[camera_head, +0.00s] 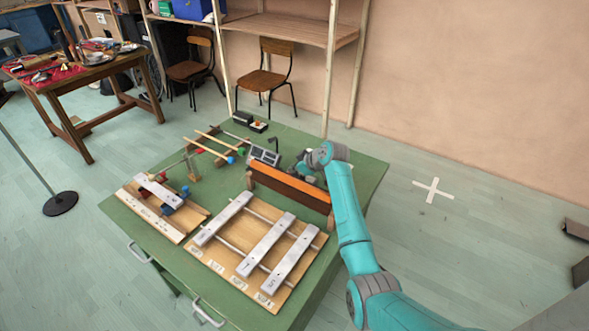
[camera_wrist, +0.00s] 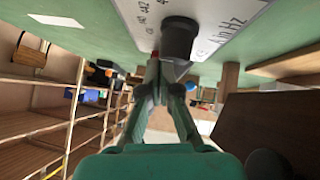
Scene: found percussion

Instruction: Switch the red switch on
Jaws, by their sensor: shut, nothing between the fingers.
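My gripper (camera_wrist: 160,72) is shut and empty in the wrist view. Its fingertips are close to a small red piece (camera_wrist: 155,54), which may be the red switch; I cannot tell whether they touch. The red piece is mostly hidden, so its on or off position does not show. A dark round knob (camera_wrist: 179,38) stands beside it on a pale panel (camera_wrist: 222,22) marked with "Hz". In the head view my gripper (camera_head: 303,165) is low over the green table, right of a grey box with a display (camera_head: 265,155). The red switch cannot be made out there.
A long orange-brown bar block (camera_head: 290,190) stands in front of my gripper. Wooden frames with metal bars (camera_head: 230,248) lie at the table's front. The table's right edge (camera_head: 375,185) is clear.

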